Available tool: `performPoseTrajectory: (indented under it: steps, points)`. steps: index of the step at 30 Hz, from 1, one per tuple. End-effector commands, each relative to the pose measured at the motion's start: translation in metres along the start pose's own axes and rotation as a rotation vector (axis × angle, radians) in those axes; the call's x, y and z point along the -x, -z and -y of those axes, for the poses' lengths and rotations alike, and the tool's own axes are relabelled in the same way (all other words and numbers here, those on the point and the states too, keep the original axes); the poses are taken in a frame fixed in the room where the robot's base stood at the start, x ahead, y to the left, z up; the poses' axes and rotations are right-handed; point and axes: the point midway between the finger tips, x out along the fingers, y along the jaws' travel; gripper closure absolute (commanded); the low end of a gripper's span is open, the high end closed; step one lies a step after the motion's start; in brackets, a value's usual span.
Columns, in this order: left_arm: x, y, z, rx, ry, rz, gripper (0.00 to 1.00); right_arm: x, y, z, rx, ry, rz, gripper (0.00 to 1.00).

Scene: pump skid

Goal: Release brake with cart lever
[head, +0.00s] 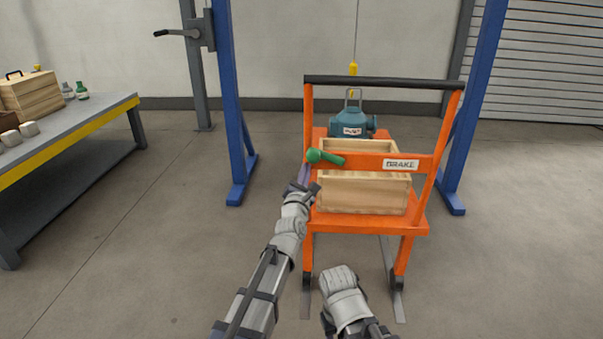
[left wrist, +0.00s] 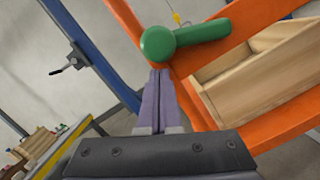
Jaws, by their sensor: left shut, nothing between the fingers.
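The orange cart (head: 420,226) stands in front of me, with a BRAKE label (head: 401,164) on its crossbar. The green brake lever (head: 327,157) is at the left end of that crossbar, its round end to the left and its bar pointing right, slightly down. My left gripper (head: 304,176) is just below and left of the lever. In the left wrist view the lever (left wrist: 190,37) lies just beyond the fingertips (left wrist: 159,75). The fingers are together and empty; I cannot tell if they touch the lever.
A wooden crate (head: 362,194) and a teal pump (head: 352,121) sit on the cart. Blue gantry posts (head: 232,100) stand on both sides. A workbench (head: 75,135) with a wooden box (head: 30,94) is at the left.

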Motion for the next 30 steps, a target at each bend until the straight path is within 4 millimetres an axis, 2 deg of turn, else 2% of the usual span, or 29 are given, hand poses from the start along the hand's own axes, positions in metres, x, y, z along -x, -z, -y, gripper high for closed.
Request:
performPoseTrajectory:
  steps: [14,30]
  points:
    - [-0.001,-0.003,0.000,-0.002,0.000,0.000,1.00,0.003,0.000,0.000,0.001,0.000,0.000,0.50]
    - [-0.003,-0.012,-0.005,-0.094,0.018,0.001,1.00,0.015,-0.001,-0.002,0.004,0.000,0.000,0.50]
